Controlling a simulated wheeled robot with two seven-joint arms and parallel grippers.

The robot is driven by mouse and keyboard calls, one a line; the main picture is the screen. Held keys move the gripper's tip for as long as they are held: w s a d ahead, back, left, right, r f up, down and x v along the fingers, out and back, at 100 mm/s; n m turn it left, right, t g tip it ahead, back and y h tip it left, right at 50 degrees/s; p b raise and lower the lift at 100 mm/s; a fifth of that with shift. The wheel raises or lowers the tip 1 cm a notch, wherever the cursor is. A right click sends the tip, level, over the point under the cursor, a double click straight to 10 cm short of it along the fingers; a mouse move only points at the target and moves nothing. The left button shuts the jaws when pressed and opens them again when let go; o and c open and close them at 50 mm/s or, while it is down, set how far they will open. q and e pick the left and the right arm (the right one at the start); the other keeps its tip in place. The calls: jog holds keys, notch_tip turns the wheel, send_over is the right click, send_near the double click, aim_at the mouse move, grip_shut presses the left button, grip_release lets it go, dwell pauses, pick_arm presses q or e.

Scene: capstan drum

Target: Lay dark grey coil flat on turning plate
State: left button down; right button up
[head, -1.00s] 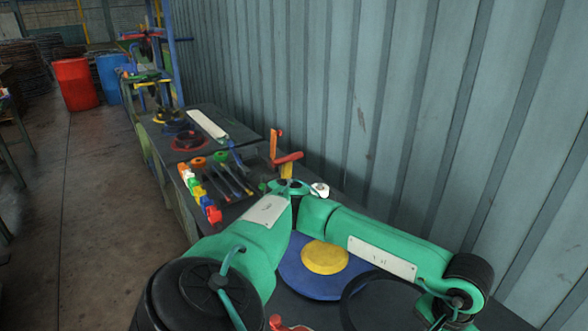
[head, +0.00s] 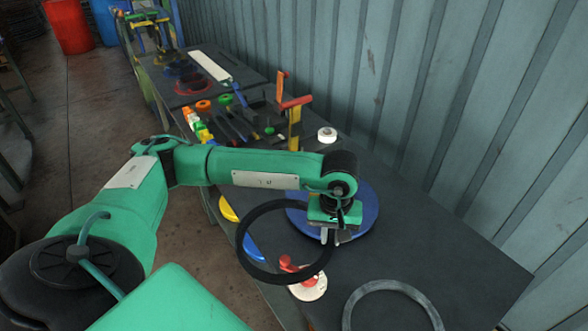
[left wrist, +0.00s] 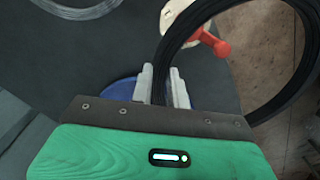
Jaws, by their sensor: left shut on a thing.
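My left gripper (head: 333,236) is shut on the rim of the dark grey coil (head: 240,238), a thin, nearly black ring held out to the left of the fingers. In the left wrist view the coil (left wrist: 290,95) passes between the pale fingers (left wrist: 163,88) and arcs up to the right. The blue round turning plate (head: 365,215) lies behind and partly under my gripper, its middle hidden by the gripper and wrist. It also shows a little beside the fingers in the left wrist view (left wrist: 120,92). The coil appears held above the table, left of the plate's centre. My right gripper is out of view.
A lighter grey ring (head: 350,305) lies on the dark table at front right. A red handle on a white disc (head: 315,290) is near the table's front edge. A red and yellow post (head: 294,120) and a white roll (head: 327,135) stand behind. The right table area is clear.

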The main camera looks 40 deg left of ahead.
pick_arm(q)
jog(key=w+a+n, duration=0.1)
jog(key=n, duration=0.2)
jog(key=w+n+p, duration=0.1)
jog(key=n, duration=0.1)
jog(key=w+a+r+n+p, duration=0.1)
jog(key=n, duration=0.2)
jog(key=shift+w+a+n, duration=0.3)
jog(key=shift+w, duration=0.1)
jog(key=w+a+n+p, duration=0.3)
jog(key=a+n, duration=0.2)
jog(key=n, duration=0.6)
jog(key=w+a+f+n+p, duration=0.1)
jog(key=w+a+n+p, duration=0.3)
jog(key=n, duration=0.7)
jog(key=w+a+n+p, duration=0.1)
jog(key=a+n, duration=0.5)
jog(key=n, duration=0.4)
jog(key=shift+n, duration=0.4)
jog(key=shift+d+f+b, duration=0.1)
jog(key=shift+f+b, duration=1.65)
jog(key=shift+f, duration=1.9)
